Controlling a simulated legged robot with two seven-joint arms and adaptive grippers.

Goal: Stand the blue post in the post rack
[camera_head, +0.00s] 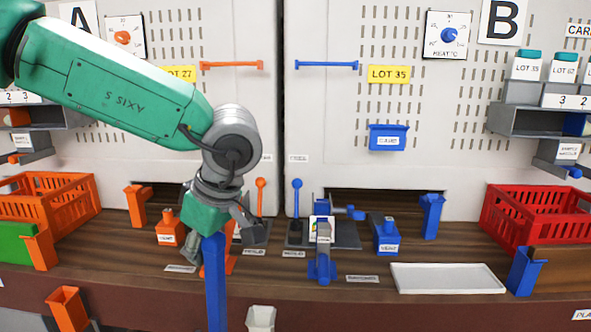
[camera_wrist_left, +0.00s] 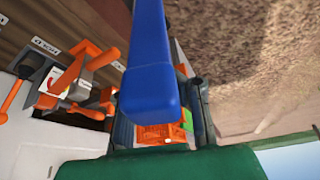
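The blue post (camera_head: 215,285) is upright below my left gripper (camera_head: 230,222), in front of the counter's near edge. Its lower end runs toward the bottom of the head view. My left gripper is closed around the upper part of the post. In the left wrist view the blue post (camera_wrist_left: 152,65) fills the space between the two dark fingers of the left gripper (camera_wrist_left: 160,125). I cannot tell which thing is the post rack; no clearly marked rack shows. My right gripper is not in view.
An orange open-topped holder (camera_head: 67,308) and a pale block (camera_head: 261,318) are low in front. The counter holds an orange crate (camera_head: 45,205), a red crate (camera_head: 537,215), a white tray (camera_head: 447,278), a blue clamp-like fixture (camera_head: 322,265) and orange and blue brackets. Panels rise behind.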

